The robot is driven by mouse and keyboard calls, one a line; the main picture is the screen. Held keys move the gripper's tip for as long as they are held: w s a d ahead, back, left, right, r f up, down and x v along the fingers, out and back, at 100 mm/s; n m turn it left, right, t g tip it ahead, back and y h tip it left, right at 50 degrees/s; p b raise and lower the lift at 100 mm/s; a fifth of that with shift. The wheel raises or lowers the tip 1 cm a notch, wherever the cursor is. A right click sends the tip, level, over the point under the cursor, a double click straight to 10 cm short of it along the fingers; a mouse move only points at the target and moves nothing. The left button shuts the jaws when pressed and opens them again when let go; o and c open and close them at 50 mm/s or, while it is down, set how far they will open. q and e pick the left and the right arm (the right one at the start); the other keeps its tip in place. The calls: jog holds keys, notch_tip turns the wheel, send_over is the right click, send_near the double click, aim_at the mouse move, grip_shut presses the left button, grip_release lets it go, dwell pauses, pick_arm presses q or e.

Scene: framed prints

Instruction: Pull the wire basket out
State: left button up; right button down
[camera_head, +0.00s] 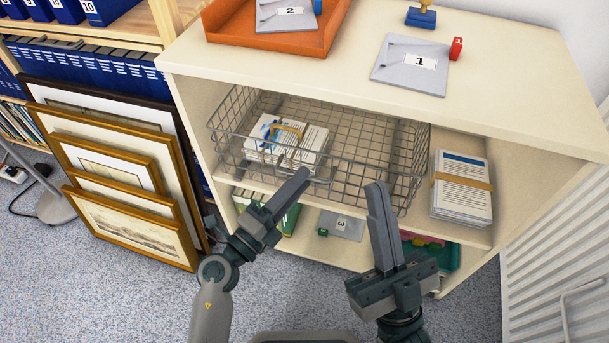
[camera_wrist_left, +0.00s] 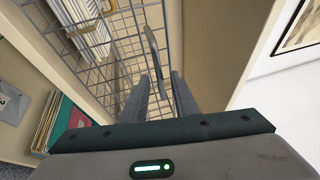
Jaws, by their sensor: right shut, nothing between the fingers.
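The grey wire basket (camera_head: 360,150) sits on the upper shelf of the cream cabinet, its front reaching about the shelf edge. Paper bundles (camera_head: 285,140) lie in its left part. My left gripper (camera_head: 297,180) is at the basket's front, by its handle (camera_head: 318,180). In the left wrist view, the fingers (camera_wrist_left: 160,85) are apart and the handle (camera_wrist_left: 154,55) runs down into the gap between them; contact cannot be told. My right gripper (camera_head: 378,190) is shut and empty before the basket's right front.
A banded paper stack (camera_head: 462,187) lies right of the basket. The cabinet top (camera_head: 500,75) holds an orange tray (camera_head: 270,30) and grey folder (camera_head: 410,80). Framed prints (camera_head: 130,215) lean at left; a white radiator (camera_head: 555,240) stands at right. Floor is clear in front.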

pick_arm(q)
jog(key=shift+x, duration=1.15)
jog(key=shift+c, duration=0.2)
grip_shut()
jog(key=shift+f, duration=0.1)
dwell(0.4)
